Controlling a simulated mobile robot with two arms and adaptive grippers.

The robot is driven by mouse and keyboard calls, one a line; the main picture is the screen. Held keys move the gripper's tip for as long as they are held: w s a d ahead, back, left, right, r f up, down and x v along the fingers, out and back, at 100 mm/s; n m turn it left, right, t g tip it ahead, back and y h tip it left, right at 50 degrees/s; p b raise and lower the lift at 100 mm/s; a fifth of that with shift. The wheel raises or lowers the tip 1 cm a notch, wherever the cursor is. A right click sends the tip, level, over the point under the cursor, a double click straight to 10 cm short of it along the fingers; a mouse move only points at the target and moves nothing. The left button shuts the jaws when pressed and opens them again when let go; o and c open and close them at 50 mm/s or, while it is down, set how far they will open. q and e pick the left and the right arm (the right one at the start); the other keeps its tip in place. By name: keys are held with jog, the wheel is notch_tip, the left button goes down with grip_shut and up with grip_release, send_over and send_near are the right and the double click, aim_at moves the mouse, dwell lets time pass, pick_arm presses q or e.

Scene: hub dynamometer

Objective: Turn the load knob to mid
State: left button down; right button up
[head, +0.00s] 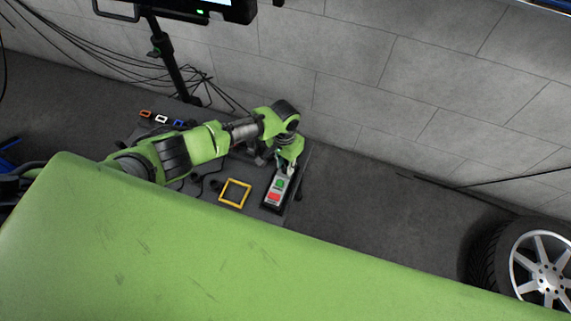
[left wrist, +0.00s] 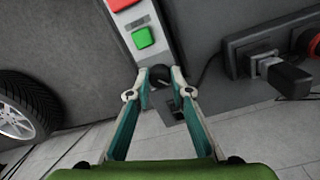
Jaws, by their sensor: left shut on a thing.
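The load knob (left wrist: 160,74) is a small dark round knob at the end of a grey control box, seen in the left wrist view. The control box (head: 265,195) lies on the dark table, with a green button (head: 280,184) and a red button (head: 273,196). The same green button shows in the left wrist view (left wrist: 143,38). My left gripper (head: 288,168) reaches down over the box's far end. In the left wrist view its fingertips (left wrist: 162,78) are on either side of the knob, shut on it. The knob's pointer and scale cannot be read. My right gripper is out of view.
A yellow square frame (head: 223,193) lies left of the box on the table. Small orange, white and blue pieces (head: 161,118) lie at the table's back left. Cables and a monitor stand (head: 168,60) are behind. A wheel (head: 541,268) stands at the right.

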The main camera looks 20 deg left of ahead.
aim_at(286, 166)
pick_arm(q)
jog(key=m, duration=1.2)
jog(key=shift+d, duration=0.1)
dwell(0.4)
jog(key=c, duration=1.8)
grip_release()
notch_tip(286, 166, up, 12)
jog(key=shift+w, duration=0.15)
